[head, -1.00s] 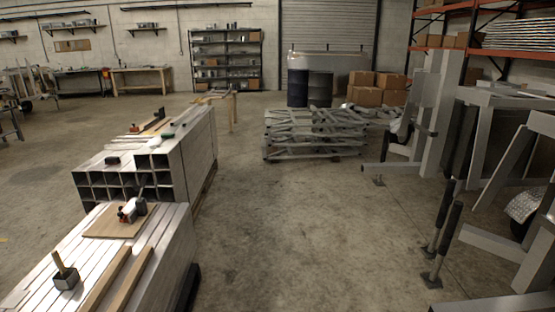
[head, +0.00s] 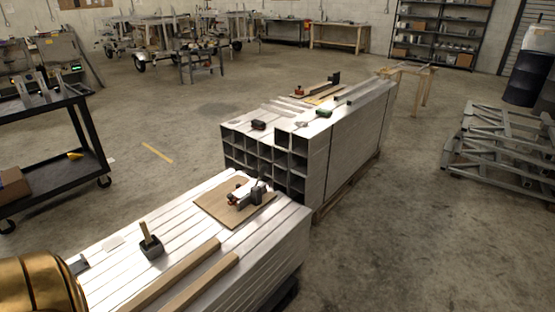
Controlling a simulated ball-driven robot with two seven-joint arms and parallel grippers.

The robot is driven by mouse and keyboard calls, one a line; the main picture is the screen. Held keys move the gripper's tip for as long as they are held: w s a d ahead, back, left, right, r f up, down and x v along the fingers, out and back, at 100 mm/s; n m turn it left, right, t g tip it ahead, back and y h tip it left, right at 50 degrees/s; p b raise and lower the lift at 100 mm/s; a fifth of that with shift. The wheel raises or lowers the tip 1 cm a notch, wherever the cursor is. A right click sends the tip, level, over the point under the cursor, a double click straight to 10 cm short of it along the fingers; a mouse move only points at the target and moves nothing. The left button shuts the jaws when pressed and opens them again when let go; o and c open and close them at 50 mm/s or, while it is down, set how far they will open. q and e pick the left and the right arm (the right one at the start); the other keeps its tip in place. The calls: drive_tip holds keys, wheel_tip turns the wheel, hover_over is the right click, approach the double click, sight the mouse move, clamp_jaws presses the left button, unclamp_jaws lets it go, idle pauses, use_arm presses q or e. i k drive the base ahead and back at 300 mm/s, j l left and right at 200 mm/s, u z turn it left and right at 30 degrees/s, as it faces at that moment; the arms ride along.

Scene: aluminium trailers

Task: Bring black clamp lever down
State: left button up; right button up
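A small clamp with red, pale and black parts (head: 243,195) sits on a thin wooden board (head: 215,208) on top of the near stack of aluminium tubes (head: 283,238). The clamp's black part (head: 257,195) is at its right end; it is too small to tell exactly how the lever is angled. Another black upright piece (head: 333,78) and a red piece (head: 298,91) stand at the far end of the second stack. Neither of my grippers is in view.
A mallet-like tool (head: 151,247) and two wooden strips (head: 175,275) lie on the near stack. A second stack of square tubes (head: 318,150) stands behind. A black cart (head: 85,140) is left, grey frames (head: 500,150) right. Floor between is open.

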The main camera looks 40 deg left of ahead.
sight(258, 175)
drive_tip(key=i+u, duration=0.3)
drive_tip(key=i+l+u, duration=0.35)
drive_tip(key=i, duration=0.15)
drive_tip(key=i+l+u, duration=0.15)
drive_tip(key=i+u, duration=0.15)
drive_tip(key=i, duration=0.1)
